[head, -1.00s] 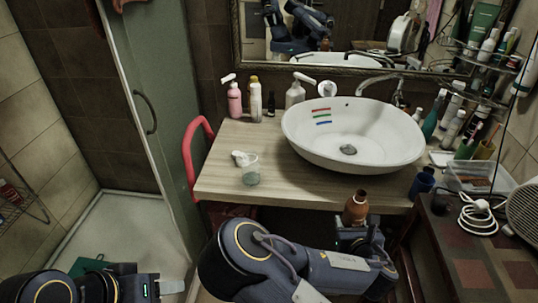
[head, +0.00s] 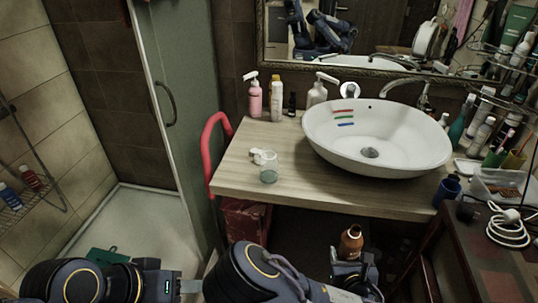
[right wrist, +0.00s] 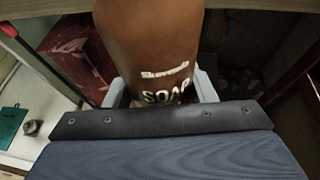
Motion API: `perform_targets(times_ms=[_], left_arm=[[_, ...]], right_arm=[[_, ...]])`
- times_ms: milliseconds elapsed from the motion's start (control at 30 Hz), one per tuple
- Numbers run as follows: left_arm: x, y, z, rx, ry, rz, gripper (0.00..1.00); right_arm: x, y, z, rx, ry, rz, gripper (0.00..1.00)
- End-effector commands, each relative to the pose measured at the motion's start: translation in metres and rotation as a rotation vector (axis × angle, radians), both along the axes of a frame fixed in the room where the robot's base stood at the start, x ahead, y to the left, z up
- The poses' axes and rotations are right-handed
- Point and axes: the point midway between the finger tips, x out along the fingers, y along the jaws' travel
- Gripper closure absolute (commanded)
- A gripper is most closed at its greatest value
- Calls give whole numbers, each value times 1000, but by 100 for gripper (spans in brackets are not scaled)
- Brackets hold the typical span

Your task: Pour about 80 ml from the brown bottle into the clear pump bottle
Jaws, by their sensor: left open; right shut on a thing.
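The brown bottle (head: 351,240) is upright and uncapped, in front of and below the counter's front edge in the head view. My right gripper (head: 350,256) is shut on it; the right wrist view shows the brown bottle (right wrist: 150,45) with white "SOAP" lettering between the fingers (right wrist: 160,95). The clear pump bottle (head: 268,169) stands open on the counter's left part, apart from both grippers. A small white piece, seemingly its pump head (head: 259,155), lies just behind it. Its contents are hard to tell. My left gripper (head: 190,286) is open and empty at the lower left.
A white basin (head: 375,150) fills the right of the wooden counter (head: 235,170). A pink pump bottle (head: 254,98), a white bottle (head: 276,101) and a grey pump bottle (head: 317,93) stand at the back. A red rail (head: 211,150) curves by the counter's left edge.

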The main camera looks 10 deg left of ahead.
Motion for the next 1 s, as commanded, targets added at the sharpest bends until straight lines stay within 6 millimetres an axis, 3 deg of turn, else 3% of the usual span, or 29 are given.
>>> perform_targets(times_ms=[33, 133, 367, 600, 1000], left_arm=[[0, 0, -12, 0, 0, 0, 50], [0, 0, -25, 0, 0, 0, 50], [0, 0, -59, 0, 0, 0, 50], [0, 0, -84, 0, 0, 0, 50], [0, 0, -121, 0, 0, 0, 50]], right_arm=[[-5, 14, -16, 3, 0, 29, 83], [-15, 43, -33, 5, 0, 93, 83], [-44, 117, -51, 12, -5, 312, 83], [-69, 173, -38, 13, -9, 547, 83], [-99, 222, -2, 10, -12, 841, 83]])
